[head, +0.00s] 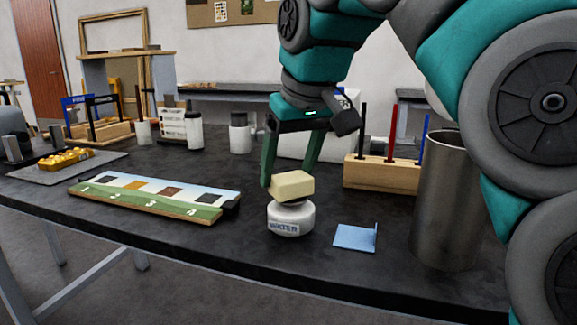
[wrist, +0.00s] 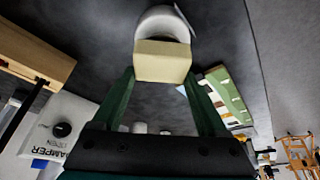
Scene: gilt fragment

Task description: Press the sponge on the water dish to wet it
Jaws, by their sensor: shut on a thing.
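The sponge (head: 292,185) is a pale yellow block. My gripper (head: 284,182) is shut on it, with a green finger on either side. The water dish (head: 290,218) is a round white pot labelled WATER, standing on the dark table. The sponge is directly over the dish's top in the head view; I cannot tell whether they touch. In the wrist view, the sponge (wrist: 163,62) sits between the fingertips of my gripper (wrist: 160,75) and hides part of the white dish (wrist: 163,22).
A numbered sample board (head: 150,199) lies left of the dish. A small blue bracket (head: 355,237) and a tall metal cylinder (head: 445,200) stand to the right. A wooden rack (head: 383,174) with upright rods is behind. White bottles (head: 194,130) stand at the back left.

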